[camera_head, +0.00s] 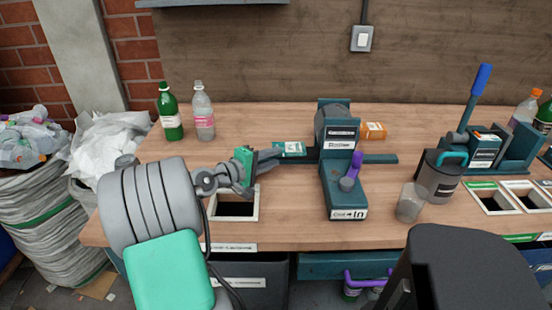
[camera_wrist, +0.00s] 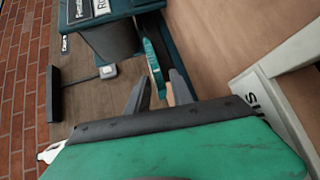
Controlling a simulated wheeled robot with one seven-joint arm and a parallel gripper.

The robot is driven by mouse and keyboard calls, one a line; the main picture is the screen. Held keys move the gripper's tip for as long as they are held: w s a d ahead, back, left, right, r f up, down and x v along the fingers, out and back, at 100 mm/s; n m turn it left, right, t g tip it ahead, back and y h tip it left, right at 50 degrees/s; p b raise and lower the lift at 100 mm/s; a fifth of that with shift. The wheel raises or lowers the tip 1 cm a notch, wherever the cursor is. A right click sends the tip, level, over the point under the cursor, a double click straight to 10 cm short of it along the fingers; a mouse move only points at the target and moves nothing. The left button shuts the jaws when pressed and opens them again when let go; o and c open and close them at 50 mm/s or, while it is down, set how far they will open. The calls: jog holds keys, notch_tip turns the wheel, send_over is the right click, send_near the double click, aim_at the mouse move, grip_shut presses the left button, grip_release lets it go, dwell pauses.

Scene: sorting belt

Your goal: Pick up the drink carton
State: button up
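A small teal-and-white carton (camera_head: 289,148) lies on the wooden table just left of the teal sorting machine; its print is too small to read. It also shows in the wrist view as a narrow teal strip (camera_wrist: 154,62). My gripper (camera_head: 274,158) is low over the table, with its fingertips close to the carton's near left side. In the wrist view my gripper (camera_wrist: 160,82) has its two dark fingers apart, with nothing visibly held. The strip lies just ahead of the gap between the tips; contact cannot be told.
The sorting machine (camera_head: 343,185) stands right of the carton. An orange box (camera_head: 373,130) lies behind it. Two bottles, green (camera_head: 169,113) and clear (camera_head: 203,112), stand at the back left. A square table opening (camera_head: 235,207) is below my gripper. A clear jar (camera_head: 410,203) stands at right.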

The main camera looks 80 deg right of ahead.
jog(key=shift+s+d+f, duration=0.1)
jog(key=shift+s+d, duration=0.15)
jog(key=shift+d, duration=0.2)
jog(key=shift+f, duration=0.1)
grip_shut()
dwell(0.6)
notch_tip(320, 180, up, 3)
jog(key=p, duration=0.2)
jog(key=shift+p, duration=0.3)
jog(key=shift+f, duration=0.2)
jog(key=r+p+v, duration=0.2)
jog(key=p+v, duration=0.3)
jog(key=v, duration=0.9)
jog(key=shift+r, duration=0.2)
jog(key=shift+w+a, duration=0.1)
jog(key=shift+a, duration=0.05)
